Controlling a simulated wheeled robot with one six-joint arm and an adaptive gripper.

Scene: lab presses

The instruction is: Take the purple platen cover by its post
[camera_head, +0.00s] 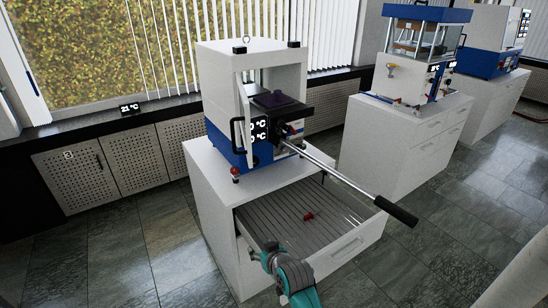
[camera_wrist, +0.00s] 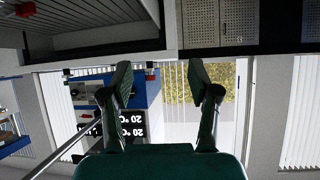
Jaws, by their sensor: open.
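The purple platen cover (camera_head: 277,104) looks dark and lies on the platen inside the open-fronted white and blue press (camera_head: 238,148). Its post is too small to make out clearly. In the wrist view, which is upside down, I cannot make out the cover; the press's blue side and its display (camera_wrist: 133,122) show behind the fingers. My gripper (camera_wrist: 161,75) is open, with nothing between its two dark green fingers. In the head view my teal and grey arm reaches up from the bottom to the open drawer's front left, below and apart from the cover.
A long lever with a black grip (camera_head: 396,211) sticks out from the press over the open drawer (camera_head: 345,248). A small red-handled item (camera_head: 311,215) lies in the drawer. An open clear door edges the press front. Another press (camera_head: 412,60) stands at the right.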

